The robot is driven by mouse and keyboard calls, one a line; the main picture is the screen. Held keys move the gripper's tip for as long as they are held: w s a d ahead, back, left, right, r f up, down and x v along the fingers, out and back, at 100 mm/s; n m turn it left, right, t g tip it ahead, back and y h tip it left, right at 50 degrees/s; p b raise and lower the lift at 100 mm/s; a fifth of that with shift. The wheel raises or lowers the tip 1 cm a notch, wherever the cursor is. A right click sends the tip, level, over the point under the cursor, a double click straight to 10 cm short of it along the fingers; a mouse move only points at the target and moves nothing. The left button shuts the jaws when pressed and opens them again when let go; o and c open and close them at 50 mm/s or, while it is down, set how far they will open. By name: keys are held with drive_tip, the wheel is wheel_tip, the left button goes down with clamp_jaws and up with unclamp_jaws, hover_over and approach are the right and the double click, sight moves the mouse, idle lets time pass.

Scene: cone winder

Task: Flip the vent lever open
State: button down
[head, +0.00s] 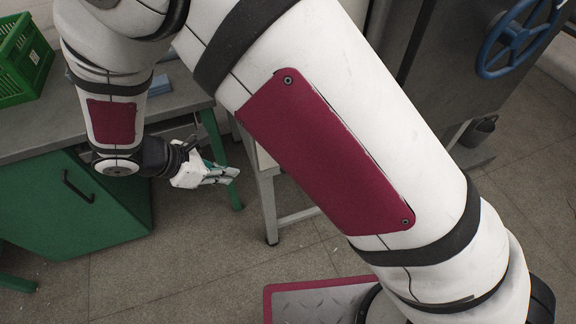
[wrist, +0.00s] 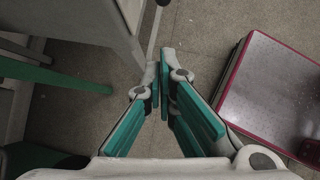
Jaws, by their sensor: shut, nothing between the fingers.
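I cannot make out a vent lever in either view; my arm covers much of the middle of the head view. My gripper (head: 236,176) is at the left in the head view, over the floor beside the bench and pointing right. In the wrist view its green-padded fingers (wrist: 164,62) are together at the tips, with nothing between them. They touch nothing that I can see. A dark grey machine cabinet (head: 455,70) with a blue handwheel (head: 515,42) stands at the upper right, away from my gripper.
A grey bench (head: 30,135) with a green cabinet (head: 65,210) stands at the left, holding a green crate (head: 24,58). A grey-legged stand (head: 268,205) is just right of my gripper. A dark bucket (head: 478,131) is by the machine. Floor (head: 190,255) in front is clear.

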drive_tip(key=shift+d, duration=0.15)
drive_tip(key=w+d+r+x, duration=0.1)
drive_tip(key=d+x, duration=0.1)
drive_tip(key=x, duration=1)
drive_tip(key=shift+d, duration=0.15)
drive_tip(key=shift+w, duration=0.1)
drive_tip(key=shift+f, duration=0.1)
drive_tip(key=shift+d+f+h+b, duration=0.1)
drive_tip(key=shift+d+h+b, duration=0.15)
drive_tip(key=shift+h+b, duration=0.1)
